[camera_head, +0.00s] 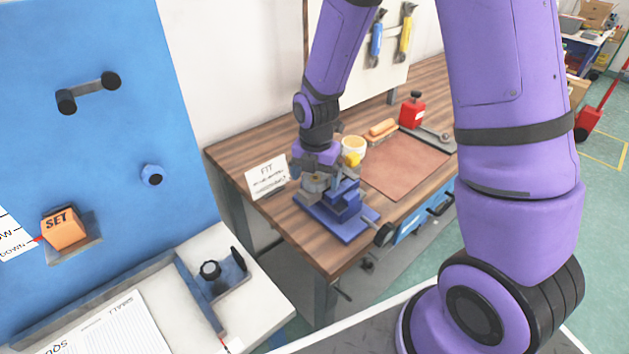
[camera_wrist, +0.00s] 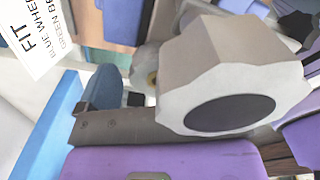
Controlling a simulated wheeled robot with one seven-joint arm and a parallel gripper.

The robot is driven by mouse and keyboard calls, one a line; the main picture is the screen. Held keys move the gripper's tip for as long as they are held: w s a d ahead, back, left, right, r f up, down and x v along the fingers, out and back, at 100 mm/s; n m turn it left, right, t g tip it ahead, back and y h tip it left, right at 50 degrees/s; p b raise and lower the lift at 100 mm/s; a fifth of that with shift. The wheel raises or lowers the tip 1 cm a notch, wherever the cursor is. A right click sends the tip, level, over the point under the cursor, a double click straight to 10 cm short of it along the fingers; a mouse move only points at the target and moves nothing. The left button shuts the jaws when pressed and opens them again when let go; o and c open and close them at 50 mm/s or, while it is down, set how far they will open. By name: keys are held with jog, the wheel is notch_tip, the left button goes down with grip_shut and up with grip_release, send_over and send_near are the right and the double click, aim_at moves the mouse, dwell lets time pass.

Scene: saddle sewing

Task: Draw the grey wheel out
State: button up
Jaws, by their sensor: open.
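The grey wheel (camera_wrist: 225,55) fills much of the wrist view. It is a pale, faceted knob with a dark round face. In the head view it is hard to tell apart from my gripper (camera_head: 322,184), which is over the blue fixture (camera_head: 345,228) on the wooden bench. My gripper is open, with its jaws close to the wheel; whether they touch it I cannot tell. The wheel's seat in the fixture is hidden.
A white FIT card (camera_head: 267,177) stands left of the fixture and also shows in the wrist view (camera_wrist: 38,38). A blue panel (camera_head: 100,130) stands left.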

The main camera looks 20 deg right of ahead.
jog(key=c, duration=1.1)
jog(key=shift+r, duration=1.8)
jog(key=shift+r, duration=1.9)
